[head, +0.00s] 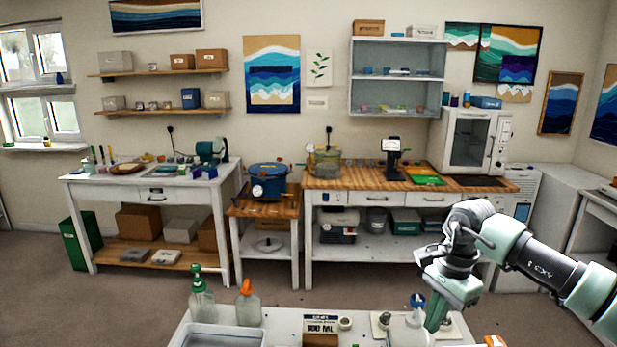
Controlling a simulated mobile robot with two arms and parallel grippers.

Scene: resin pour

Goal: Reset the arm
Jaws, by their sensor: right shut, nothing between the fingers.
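My right arm comes in from the right in the head view, bent at the elbow. My right gripper (438,314) points down over the right part of the near white table (283,328). It is shut and holds nothing. A clear bottle with a blue cap (410,322) stands just left of the gripper's fingers; whether they touch cannot be told. My left gripper does not show.
The near table also carries a bottle with a green top (201,300), a bottle with an orange top (248,304), a white tray (215,337) and a labelled box (321,326). Workbenches stand along the back wall. Open floor (140,305) lies between.

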